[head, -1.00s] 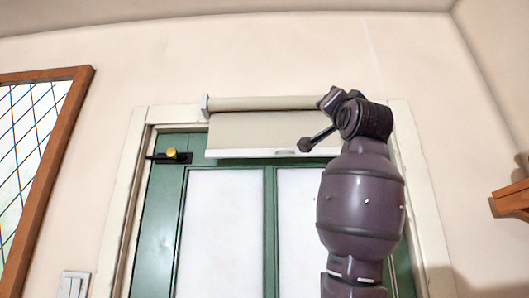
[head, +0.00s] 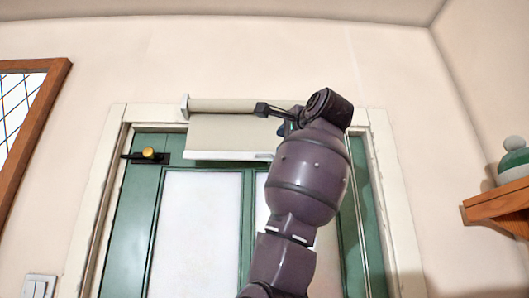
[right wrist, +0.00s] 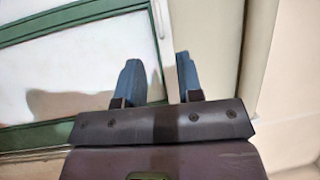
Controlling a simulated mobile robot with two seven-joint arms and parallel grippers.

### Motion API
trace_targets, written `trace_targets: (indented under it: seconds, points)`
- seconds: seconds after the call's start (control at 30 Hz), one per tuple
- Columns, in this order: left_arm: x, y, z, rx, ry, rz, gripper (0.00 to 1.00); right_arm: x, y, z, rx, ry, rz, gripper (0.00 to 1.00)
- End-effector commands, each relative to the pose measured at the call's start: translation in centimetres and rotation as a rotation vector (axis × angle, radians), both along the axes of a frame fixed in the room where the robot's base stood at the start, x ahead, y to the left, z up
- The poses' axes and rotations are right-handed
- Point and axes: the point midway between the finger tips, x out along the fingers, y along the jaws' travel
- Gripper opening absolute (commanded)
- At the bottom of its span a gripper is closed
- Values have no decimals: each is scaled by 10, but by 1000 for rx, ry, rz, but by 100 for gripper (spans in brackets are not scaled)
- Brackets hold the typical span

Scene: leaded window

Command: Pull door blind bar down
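The cream door blind (head: 225,132) is rolled mostly up at the top of the green door, with a short length hanging. Its pale blind bar (head: 222,156) runs along the lower edge, and its right part is hidden behind my right arm. In the head view my right wrist is raised before the right part of the blind; the fingers cannot be told clearly. My left gripper is not in view.
The green door (head: 142,215) has white panels, a dark latch with a brass knob (head: 149,153) and a cream frame (head: 90,210). A wooden shelf (head: 497,205) with a green and white object juts out at right. A leaded window (head: 15,110) is at left.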

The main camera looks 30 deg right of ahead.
Motion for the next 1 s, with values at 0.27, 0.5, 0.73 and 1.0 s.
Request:
trace_targets:
  seconds: [0.27, 0.5, 0.73, 1.0]
  points:
    - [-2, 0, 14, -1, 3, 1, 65, 43, -7, 7, -2, 4, -1, 34]
    - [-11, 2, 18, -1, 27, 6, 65, 80, -12, 12, -4, 2, -1, 34]
    - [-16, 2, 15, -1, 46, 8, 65, 97, -15, 13, -4, 1, 0, 34]
    - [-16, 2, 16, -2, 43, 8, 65, 100, -15, 12, -4, -1, -1, 34]
